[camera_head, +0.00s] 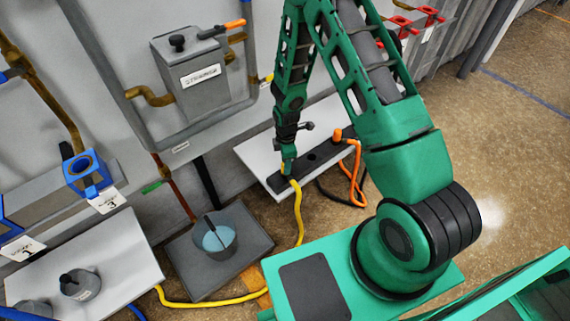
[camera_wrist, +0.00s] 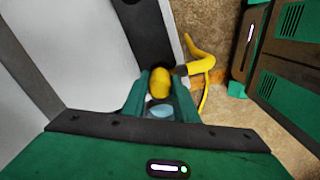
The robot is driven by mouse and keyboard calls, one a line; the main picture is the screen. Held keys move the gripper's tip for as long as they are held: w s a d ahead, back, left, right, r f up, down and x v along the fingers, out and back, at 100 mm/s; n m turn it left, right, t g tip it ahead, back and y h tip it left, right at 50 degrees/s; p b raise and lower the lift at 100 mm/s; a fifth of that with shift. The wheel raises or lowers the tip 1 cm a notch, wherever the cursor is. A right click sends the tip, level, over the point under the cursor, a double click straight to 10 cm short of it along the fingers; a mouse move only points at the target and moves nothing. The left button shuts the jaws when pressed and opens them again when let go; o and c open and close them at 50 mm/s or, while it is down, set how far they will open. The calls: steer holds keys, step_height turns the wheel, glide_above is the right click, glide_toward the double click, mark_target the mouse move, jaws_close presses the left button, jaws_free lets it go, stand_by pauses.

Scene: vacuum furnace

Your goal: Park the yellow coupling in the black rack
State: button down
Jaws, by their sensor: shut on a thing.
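My gripper (camera_head: 288,170) is low over the near left end of the black rack (camera_head: 318,158). In the wrist view its green fingers (camera_wrist: 160,92) are shut on the yellow coupling (camera_wrist: 158,82). The yellow hose (camera_head: 299,215) runs from there down to the floor; it also shows in the wrist view (camera_wrist: 203,66). In the head view the coupling is mostly hidden by my gripper. The rack's dark strip (camera_wrist: 145,32) lies just beyond the coupling in the wrist view. I cannot tell whether the coupling is seated in the rack or just above it.
The rack lies on a pale bench (camera_head: 262,150). An orange coupling (camera_head: 341,133) with an orange hose stands at its far right end. A grey pot (camera_head: 215,238) on a dark slab, a left bench (camera_head: 125,255) and wall pipes are to the left.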

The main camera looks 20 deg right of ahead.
steer(key=shift+f, duration=0.15)
steer(key=c, duration=1.3)
jaws_free()
steer(key=shift+c, duration=0.2)
step_height(320, 180, up, 11)
steer(key=shift+f, duration=0.1)
